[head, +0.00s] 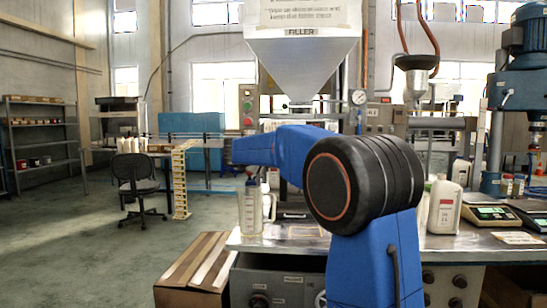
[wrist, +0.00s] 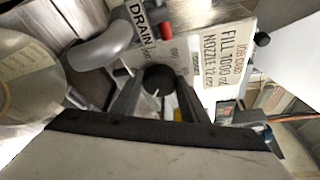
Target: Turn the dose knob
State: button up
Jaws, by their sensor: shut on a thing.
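The dose knob (wrist: 158,79), round and black with a pale pointer line, sits on a light panel in the middle of the wrist view. My gripper (wrist: 156,92) is shut on it, one dark finger at its left side and one at its right. Small dial marks show beside the knob, too blurred to read fully. In the head view the filler's hopper (head: 301,62) stands behind my blue arm. My arm hides the knob there, and I cannot make out the gripper.
A DRAIN label and red part (wrist: 167,31) are close above the knob. A fill note (wrist: 228,55) is at right, a grey rounded handle (wrist: 103,42) at left. On the bench (head: 455,247) stand a clear jug (head: 250,212), a white bottle (head: 444,206) and scales (head: 488,215).

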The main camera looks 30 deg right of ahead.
jog(key=shift+m, duration=0.5)
jog(key=o, duration=1.1)
jog(key=shift+c, duration=0.2)
jog(key=v, duration=1.7)
jog(key=shift+s+r, duration=0.3)
jog(key=shift+d, duration=0.1)
jog(key=shift+y, duration=0.3)
